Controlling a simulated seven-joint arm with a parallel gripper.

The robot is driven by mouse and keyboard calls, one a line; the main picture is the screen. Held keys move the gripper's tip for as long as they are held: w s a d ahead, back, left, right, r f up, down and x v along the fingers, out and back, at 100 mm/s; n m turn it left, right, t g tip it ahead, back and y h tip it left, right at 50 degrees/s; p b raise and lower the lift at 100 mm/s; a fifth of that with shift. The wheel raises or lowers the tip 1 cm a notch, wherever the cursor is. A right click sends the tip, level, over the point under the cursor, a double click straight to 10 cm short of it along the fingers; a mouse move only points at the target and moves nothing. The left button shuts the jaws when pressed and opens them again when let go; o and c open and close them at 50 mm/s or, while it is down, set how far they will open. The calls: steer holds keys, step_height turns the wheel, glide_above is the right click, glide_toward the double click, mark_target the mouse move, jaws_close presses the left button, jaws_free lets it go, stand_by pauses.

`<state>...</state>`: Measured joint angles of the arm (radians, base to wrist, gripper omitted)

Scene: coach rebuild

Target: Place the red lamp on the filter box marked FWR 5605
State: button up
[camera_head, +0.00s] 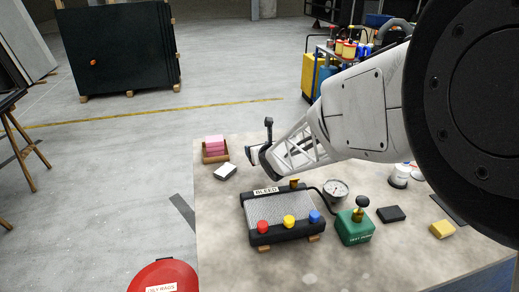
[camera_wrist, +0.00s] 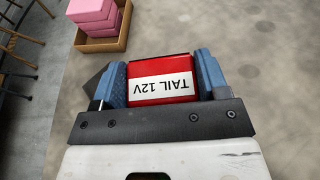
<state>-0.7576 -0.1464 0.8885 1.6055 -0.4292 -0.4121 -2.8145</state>
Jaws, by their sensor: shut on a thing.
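A red lamp (camera_wrist: 158,70) with a white label reading TAIL 12V, upside down in the wrist view, sits between the two blue fingers of my gripper (camera_wrist: 162,78). My gripper is shut on it. In the head view my gripper (camera_head: 259,152) is over the left part of the table, to the right of a brown tray, and the lamp is not clearly visible there. I cannot read FWR 5605 on anything, so I cannot tell which thing is the filter box. A small white-topped box (camera_head: 225,172) lies near the tray, its marking unreadable.
The brown tray (camera_head: 216,157) holds pink blocks (camera_head: 214,144). A panel marked BLEED (camera_head: 284,211) with coloured knobs stands at the front, beside a green canister (camera_head: 354,229) and a gauge (camera_head: 336,190). A yellow block (camera_head: 442,229) is at right. A red OILY RAGS bin (camera_head: 163,277) stands front left.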

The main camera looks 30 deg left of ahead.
steer(key=shift+w, duration=0.1)
steer(key=w+d+r, duration=0.3)
steer(key=w+d, duration=0.1)
steer(key=d, duration=0.4)
steer(key=w+d+r+m+t+h, duration=0.1)
steer(key=w+d+r, duration=0.3)
steer(key=d, duration=0.5)
steer(key=w+d+r, duration=0.4)
steer(key=w+d, duration=0.1)
steer(key=d, duration=0.4)
steer(key=shift+w+d+r+m+t, duration=0.15)
steer(key=shift+w+d+m+t, duration=0.15)
steer(key=shift+m, duration=0.1)
steer(key=shift+w+a, duration=0.1)
steer(key=shift+w+a+f, duration=0.25)
steer(key=shift+w+a, duration=0.85)
steer(key=shift+w, duration=1.3)
steer(key=shift+w+a+f, duration=0.25)
steer(key=shift+w+a, duration=0.85)
steer(key=shift+w, duration=1.3)
steer(key=shift+w+a+f, duration=0.25)
steer(key=shift+w+a, duration=0.85)
steer(key=shift+w, duration=1.3)
steer(key=shift+f, duration=1.75)
steer(key=shift+f, duration=0.2)
steer(key=o, duration=1)
steer(key=shift+c, duration=0.2)
